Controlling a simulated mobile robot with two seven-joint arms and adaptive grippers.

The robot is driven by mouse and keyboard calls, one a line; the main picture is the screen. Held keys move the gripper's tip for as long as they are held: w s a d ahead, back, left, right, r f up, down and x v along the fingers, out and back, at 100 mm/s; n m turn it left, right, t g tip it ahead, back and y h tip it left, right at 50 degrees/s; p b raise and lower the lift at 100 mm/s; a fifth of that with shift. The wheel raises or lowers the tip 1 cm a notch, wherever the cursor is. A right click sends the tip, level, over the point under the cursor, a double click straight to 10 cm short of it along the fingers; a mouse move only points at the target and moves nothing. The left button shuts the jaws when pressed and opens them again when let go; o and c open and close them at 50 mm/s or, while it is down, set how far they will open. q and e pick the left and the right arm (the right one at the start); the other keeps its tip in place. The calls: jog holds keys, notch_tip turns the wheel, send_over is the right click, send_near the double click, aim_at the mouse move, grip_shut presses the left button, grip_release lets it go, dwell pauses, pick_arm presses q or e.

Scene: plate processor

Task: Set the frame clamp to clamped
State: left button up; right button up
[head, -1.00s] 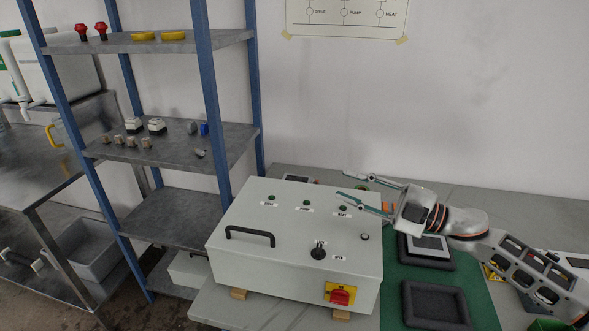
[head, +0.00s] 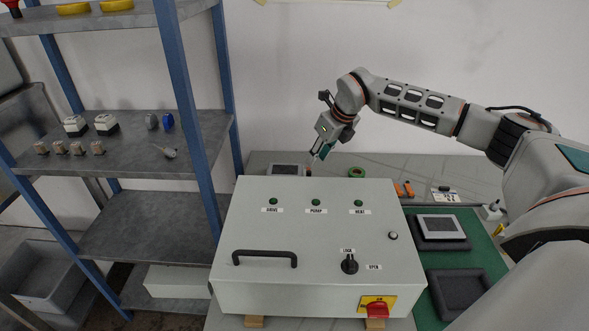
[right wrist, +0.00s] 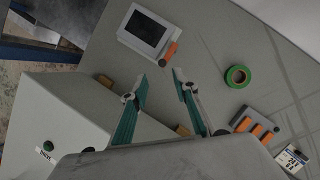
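A light-grey framed panel with a dark screen (right wrist: 146,28) lies on the bench behind the control box; in the head view the panel (head: 284,169) shows partly above the box's back edge. An orange lever-like part (right wrist: 170,47) sits at the panel's edge; I take it as the frame clamp, but its setting cannot be told. My right gripper (right wrist: 161,74) is open, with its green fingertips apart and pointing toward the orange part. In the head view the right gripper (head: 313,165) points down behind the box. I see nothing between the fingers. My left gripper is out of view.
The control box (head: 240,215) with handle, knob and red switch fills the front. A green tape roll (head: 357,172) and orange-handled items (head: 404,189) lie to the right. Framed pieces rest on a green mat (head: 428,312). A blue-post shelf (head: 183,110) stands left.

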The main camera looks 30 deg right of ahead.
aim_at(309, 172)
jog(key=shift+n, duration=0.3)
jog(key=x, duration=0.7)
jog(key=shift+w+d+f+p, duration=0.2)
jog(key=shift+w+f+p, duration=0.1)
jog(key=shift+f, duration=0.1)
jog(key=shift+c, duration=0.5)
grip_shut()
